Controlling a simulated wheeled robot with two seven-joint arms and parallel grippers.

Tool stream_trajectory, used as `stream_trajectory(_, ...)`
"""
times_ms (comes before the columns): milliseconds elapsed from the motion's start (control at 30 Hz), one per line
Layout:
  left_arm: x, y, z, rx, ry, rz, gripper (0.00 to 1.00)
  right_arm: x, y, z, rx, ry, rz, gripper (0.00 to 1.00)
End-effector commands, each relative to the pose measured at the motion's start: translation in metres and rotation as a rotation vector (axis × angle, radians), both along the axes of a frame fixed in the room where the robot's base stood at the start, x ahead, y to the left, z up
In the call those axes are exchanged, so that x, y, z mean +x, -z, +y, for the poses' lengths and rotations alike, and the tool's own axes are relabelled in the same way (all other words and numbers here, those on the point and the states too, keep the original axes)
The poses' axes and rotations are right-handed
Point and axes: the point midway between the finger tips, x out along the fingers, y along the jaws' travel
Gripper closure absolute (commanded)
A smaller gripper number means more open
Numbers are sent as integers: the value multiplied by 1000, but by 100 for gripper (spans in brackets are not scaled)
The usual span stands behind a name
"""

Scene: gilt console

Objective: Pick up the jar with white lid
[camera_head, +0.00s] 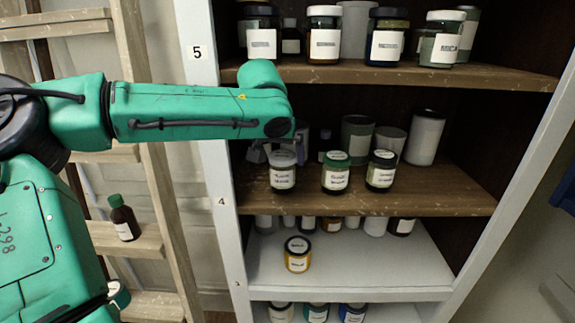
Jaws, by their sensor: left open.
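A jar with a white lid (283,171) stands upright at the left front of the middle shelf in the head view. Its body is pale with a white label. My left gripper (277,149) is at the left of this shelf, just behind and above the jar's lid as seen here. It is open, and its fingers are partly hidden by the arm's end and the jar. I cannot tell whether it touches the jar. Two more white-lidded jars stand on the top shelf, one in the middle (324,36) and one at the right (442,42). My right gripper is not in view.
A green-lidded jar (336,172) and a dark-lidded jar (381,171) stand right of the middle shelf's white-lidded jar. Larger containers stand behind. The top shelf (470,76) is close above my left arm. A cabinet side post (215,150) stands at the left.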

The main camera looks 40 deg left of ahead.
Motion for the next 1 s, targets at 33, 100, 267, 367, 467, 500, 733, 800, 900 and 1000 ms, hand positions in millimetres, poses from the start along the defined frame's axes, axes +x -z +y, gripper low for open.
stream_trajectory(33,2,5,1,1,0,4,0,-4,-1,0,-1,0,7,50)
stream_trajectory(100,7,13,4,1,-1,5,0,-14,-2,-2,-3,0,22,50)
stream_trajectory(267,20,33,11,3,-1,8,0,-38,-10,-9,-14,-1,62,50)
stream_trajectory(367,30,50,16,3,-1,7,0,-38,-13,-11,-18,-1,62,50)
stream_trajectory(467,35,60,18,2,0,4,0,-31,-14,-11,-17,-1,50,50)
stream_trajectory(500,36,61,18,2,1,3,0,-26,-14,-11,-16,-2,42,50)
stream_trajectory(733,36,61,18,1,1,2,31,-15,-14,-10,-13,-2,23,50)
stream_trajectory(800,36,60,18,1,1,2,57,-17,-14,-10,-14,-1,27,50)
stream_trajectory(900,36,60,18,1,1,2,96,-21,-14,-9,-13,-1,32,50)
stream_trajectory(1000,37,59,18,1,2,0,100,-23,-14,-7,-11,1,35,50)
